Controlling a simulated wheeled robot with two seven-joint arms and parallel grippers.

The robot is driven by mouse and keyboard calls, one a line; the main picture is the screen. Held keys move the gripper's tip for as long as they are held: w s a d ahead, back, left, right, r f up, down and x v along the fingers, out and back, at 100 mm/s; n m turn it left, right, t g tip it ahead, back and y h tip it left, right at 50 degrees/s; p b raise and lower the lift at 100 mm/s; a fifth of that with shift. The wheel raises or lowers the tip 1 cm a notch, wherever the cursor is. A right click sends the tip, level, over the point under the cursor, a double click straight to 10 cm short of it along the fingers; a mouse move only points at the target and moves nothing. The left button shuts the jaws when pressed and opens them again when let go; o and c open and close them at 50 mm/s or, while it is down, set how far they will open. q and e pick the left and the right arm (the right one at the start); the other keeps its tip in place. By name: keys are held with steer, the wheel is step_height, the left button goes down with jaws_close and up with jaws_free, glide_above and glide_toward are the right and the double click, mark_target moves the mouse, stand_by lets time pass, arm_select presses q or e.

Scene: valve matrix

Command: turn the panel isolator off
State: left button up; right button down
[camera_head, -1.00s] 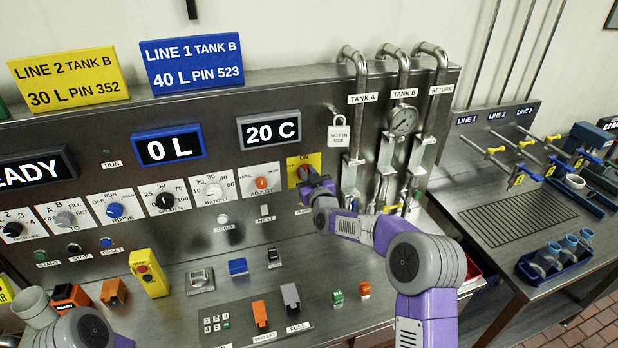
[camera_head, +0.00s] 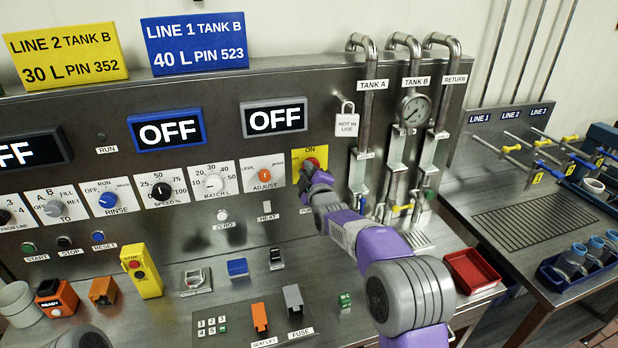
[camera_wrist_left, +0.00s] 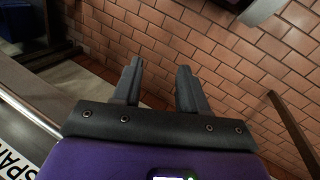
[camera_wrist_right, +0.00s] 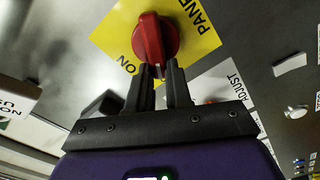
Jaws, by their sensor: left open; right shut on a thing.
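The panel isolator is a red rotary knob (camera_wrist_right: 152,38) on a yellow plate (camera_wrist_right: 195,30) marked ON, seen in the right wrist view. In the head view the yellow plate (camera_head: 318,153) is at the right end of the dial row, with the knob mostly hidden by my gripper. My right gripper (camera_wrist_right: 158,72) is shut on the knob's near end; in the head view the gripper (camera_head: 307,172) reaches it from below right. My left gripper (camera_wrist_left: 159,75) is open and empty, facing a brick-tiled floor. Three panel displays show OFF, including the middle one (camera_head: 167,129).
The orange-pointer ADJUST dial (camera_head: 264,175) is just left of the isolator. A padlock tagged NOT IN USE (camera_head: 347,124) and pipes (camera_head: 398,120) are to its right. Buttons, small boxes and a red tray (camera_head: 472,270) are on the bench below.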

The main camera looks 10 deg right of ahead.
steer(key=shift+a+f+n+b, duration=0.1)
steer(key=shift+f+n+b, duration=0.1)
steer(key=shift+n+b, duration=0.7)
steer(key=shift+f+n+b, duration=0.25)
steer(key=shift+n+b, duration=0.45)
steer(key=shift+n, duration=0.35)
steer(key=shift+a+f+n+b, duration=0.1)
steer(key=shift+f+n+b, duration=0.1)
steer(key=shift+n+b, duration=0.7)
steer(key=shift+d, duration=0.1)
steer(key=c, duration=1)
jaws_free()
steer(key=shift+c, duration=0.2)
steer(key=s, duration=0.7)
steer(key=shift+s, duration=0.3)
